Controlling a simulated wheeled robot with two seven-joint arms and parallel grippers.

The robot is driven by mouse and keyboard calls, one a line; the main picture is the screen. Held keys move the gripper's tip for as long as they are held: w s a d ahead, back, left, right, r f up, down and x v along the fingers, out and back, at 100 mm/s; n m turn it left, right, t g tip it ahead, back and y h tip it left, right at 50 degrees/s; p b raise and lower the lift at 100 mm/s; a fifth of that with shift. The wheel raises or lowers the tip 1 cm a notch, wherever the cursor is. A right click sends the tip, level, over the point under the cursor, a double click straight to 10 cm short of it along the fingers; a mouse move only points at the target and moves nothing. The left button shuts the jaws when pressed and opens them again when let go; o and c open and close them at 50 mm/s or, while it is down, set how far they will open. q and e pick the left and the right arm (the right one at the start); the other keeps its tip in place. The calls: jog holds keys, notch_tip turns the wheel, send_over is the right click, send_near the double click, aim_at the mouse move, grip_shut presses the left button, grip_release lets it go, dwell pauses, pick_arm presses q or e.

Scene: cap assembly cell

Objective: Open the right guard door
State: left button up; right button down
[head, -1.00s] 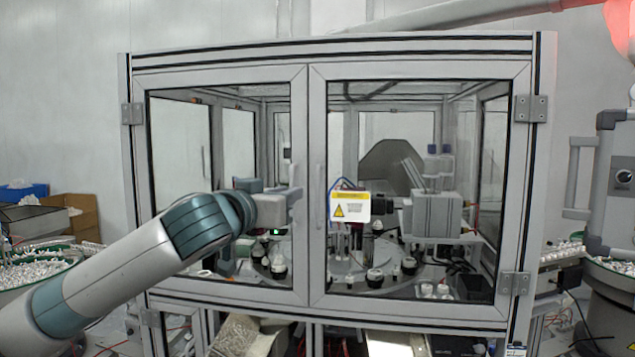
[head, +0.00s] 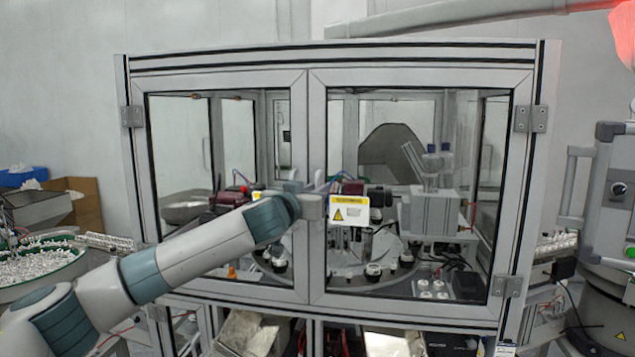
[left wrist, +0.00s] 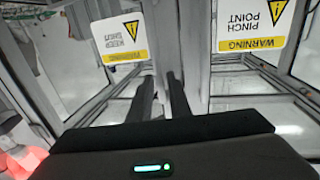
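The right guard door (head: 420,86) is a grey metal frame with a clear pane, hinged at its right edge. It appears shut, and its face bears a yellow and white warning label (head: 348,211). My left gripper (head: 316,207) is at the door's left edge, where its handle is; the gripper largely hides the handle. In the left wrist view, two dark fingers (left wrist: 161,82) stand apart with a narrow gap, pointing at the frame between two warning labels. Whether the handle lies between them is not clear. My right gripper is not in view.
The left guard door (head: 220,85) is also shut, and my left arm crosses in front of it. Behind the panes are a turntable and machine units (head: 430,212). A green-rimmed bowl (head: 40,265) of small white parts stands at left; a grey machine (head: 610,195) stands at right.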

pick_arm(q)
jog(key=shift+w+d, duration=0.2)
jog(key=shift+w, duration=0.35)
grip_shut()
